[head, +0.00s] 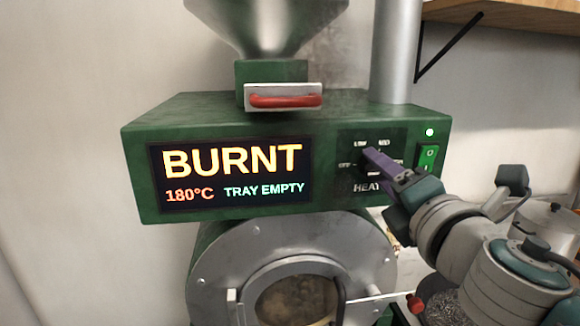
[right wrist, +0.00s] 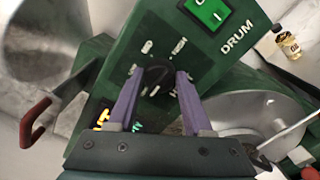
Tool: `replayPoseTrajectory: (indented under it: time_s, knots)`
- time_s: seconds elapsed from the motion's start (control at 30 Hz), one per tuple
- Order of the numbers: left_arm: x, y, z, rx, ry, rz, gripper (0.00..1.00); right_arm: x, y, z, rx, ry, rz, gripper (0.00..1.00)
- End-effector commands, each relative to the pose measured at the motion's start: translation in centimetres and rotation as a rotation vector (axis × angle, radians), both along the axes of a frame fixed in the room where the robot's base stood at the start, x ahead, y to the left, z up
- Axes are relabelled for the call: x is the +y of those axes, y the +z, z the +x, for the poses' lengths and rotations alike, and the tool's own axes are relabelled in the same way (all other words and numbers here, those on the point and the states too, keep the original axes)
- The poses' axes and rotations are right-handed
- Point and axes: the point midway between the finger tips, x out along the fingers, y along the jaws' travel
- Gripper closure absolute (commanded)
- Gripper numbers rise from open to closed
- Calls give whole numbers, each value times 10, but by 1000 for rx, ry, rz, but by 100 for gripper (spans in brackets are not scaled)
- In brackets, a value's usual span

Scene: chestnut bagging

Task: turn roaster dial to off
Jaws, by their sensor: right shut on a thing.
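The green roaster (head: 180,115) fills the middle of the head view. Its black heat dial (right wrist: 157,76) shows in the right wrist view, between the two purple fingers of my right gripper (right wrist: 161,80). The fingers are shut on the dial from both sides. In the head view my right gripper (head: 374,160) reaches in from the right and covers most of the dial. Labels around it read OFF at left and LOW and MED above; the others are partly covered. I cannot tell which mark the dial points to. My left gripper is not in view.
The roaster's display (head: 231,175) reads BURNT, 180°C and TRAY EMPTY. A lit green drum switch (head: 427,159) sits just right of the dial. A red-handled slide (head: 284,100) is below the hopper (head: 265,25). The round drum front (head: 225,265) is below the panel.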

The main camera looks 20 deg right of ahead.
Motion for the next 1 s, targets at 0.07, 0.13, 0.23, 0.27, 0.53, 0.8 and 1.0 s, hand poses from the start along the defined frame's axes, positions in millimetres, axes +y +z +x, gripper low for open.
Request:
replayPoseTrajectory:
  time_s: [0.07,0.13,0.23,0.27,0.53,0.8,1.0]
  knots:
    - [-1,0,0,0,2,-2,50,0,2,0,-1,2,-11,100]
    - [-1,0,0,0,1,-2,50,0,2,0,0,2,-14,100]
    - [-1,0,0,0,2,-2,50,0,2,0,0,1,-16,100]
    - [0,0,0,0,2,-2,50,0,2,0,0,1,-16,100]
    - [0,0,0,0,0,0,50,0,2,0,0,1,-16,45]
    - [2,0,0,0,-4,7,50,0,1,0,2,1,-14,20]
    - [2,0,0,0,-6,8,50,0,0,0,2,1,-13,20]
